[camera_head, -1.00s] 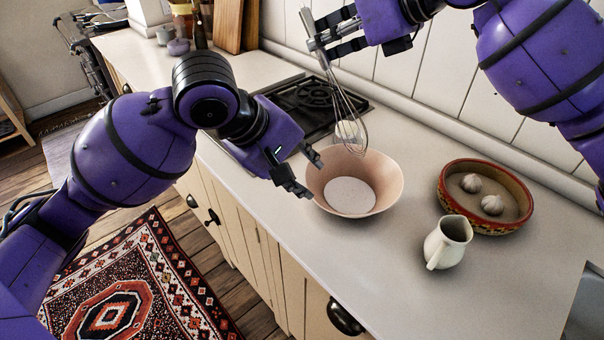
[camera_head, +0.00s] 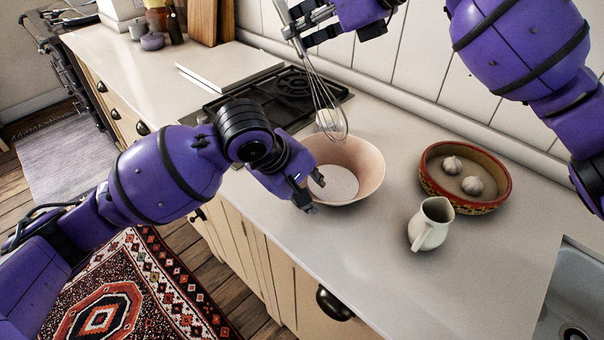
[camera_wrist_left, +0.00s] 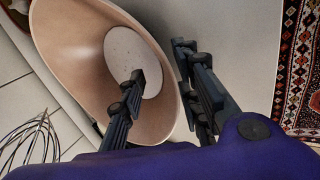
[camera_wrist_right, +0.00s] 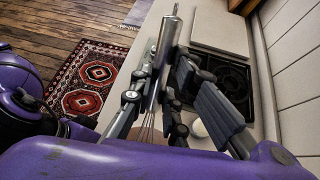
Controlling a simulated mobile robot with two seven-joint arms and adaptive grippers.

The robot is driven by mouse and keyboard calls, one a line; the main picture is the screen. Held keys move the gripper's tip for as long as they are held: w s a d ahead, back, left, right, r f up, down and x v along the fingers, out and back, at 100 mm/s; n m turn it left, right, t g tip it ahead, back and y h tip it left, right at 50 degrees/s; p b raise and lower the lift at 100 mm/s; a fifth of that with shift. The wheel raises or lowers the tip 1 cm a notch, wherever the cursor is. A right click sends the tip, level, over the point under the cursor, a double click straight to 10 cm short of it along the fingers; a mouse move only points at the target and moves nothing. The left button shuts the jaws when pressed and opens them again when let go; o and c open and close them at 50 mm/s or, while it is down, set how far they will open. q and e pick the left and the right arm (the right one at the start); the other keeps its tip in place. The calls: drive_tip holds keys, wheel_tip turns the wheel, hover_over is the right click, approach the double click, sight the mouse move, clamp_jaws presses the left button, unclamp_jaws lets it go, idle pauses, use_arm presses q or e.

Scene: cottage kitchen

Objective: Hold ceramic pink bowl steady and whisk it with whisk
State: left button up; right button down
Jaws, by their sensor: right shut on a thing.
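The pink bowl (camera_head: 366,167) stands upright on the counter and looks empty. My left gripper (camera_head: 312,193) is open at the bowl's near-left rim. In the left wrist view, one finger is over the bowl's inside and the other is outside the wall, with the rim (camera_wrist_left: 178,95) between them and gaps showing. My right gripper (camera_head: 303,27) is shut on the handle of the whisk (camera_head: 325,100). The whisk hangs tilted, wires down, above the back left of the bowl. The handle also shows between the fingers in the right wrist view (camera_wrist_right: 170,30).
A cream jug (camera_head: 430,225) and a red-rimmed dish (camera_head: 475,205) with two garlic bulbs stand right of the bowl. A small white object (camera_head: 328,121) sits behind it. The black hob (camera_head: 285,92) lies behind left. Counter is clear at front right.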

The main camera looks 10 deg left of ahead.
use_arm(q)
drive_tip(key=shift+f, duration=0.15)
drive_tip(key=shift+c, duration=0.3)
clamp_jaws()
idle(0.3)
